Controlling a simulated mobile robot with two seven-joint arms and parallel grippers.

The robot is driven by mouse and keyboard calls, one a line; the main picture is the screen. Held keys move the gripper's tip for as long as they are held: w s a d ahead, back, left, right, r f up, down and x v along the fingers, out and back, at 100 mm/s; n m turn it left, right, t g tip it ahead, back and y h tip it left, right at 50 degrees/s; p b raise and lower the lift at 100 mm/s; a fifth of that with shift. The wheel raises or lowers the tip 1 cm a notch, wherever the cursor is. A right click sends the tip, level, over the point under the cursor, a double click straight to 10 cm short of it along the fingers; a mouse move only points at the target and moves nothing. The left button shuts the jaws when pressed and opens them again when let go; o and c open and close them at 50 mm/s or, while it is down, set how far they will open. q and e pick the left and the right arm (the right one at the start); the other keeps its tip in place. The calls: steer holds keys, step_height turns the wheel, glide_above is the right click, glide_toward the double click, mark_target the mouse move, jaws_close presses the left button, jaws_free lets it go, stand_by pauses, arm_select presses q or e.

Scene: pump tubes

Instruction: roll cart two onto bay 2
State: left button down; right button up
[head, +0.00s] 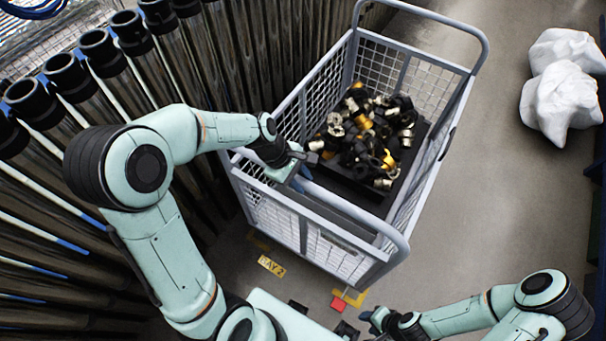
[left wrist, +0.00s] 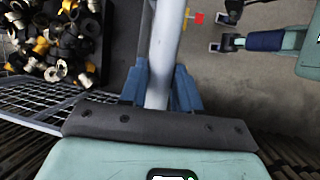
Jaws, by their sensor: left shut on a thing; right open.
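The cart (head: 304,228) is a grey frame with wire mesh sides and a tubular handle at each end. My left gripper (head: 303,172) is shut on the near handle, at its left part. In the left wrist view the blue fingers of my left gripper (left wrist: 160,95) sit on both sides of the grey handle tube (left wrist: 166,45). The yellow bay 2 label (head: 271,265) lies on the floor just in front of the cart's near end. My right gripper (head: 372,322) is open and empty near the bottom edge, apart from the cart; it also shows in the left wrist view (left wrist: 222,30).
A dark tray of black, brass and yellow fittings (head: 370,135) lies inside the cart. Long tubes with black ends (head: 70,75) line the left side. White sacks (head: 562,100) stand at right.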

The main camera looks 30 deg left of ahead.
arm_select(q)
steer(key=shift+w, duration=0.25)
arm_select(e)
steer(key=shift+w, duration=0.25)
arm_select(q)
steer(key=c, duration=0.8)
jaws_free()
steer(key=shift+s, duration=0.1)
arm_select(e)
steer(key=shift+s, duration=0.1)
arm_select(q)
steer(key=p+v, duration=0.1)
steer(key=v, duration=1.2)
steer(key=shift+r, duration=0.2)
arm_select(e)
steer(key=shift+w+r, duration=0.9)
steer(key=shift+r, duration=0.05)
arm_select(q)
steer(key=shift+a, duration=0.1)
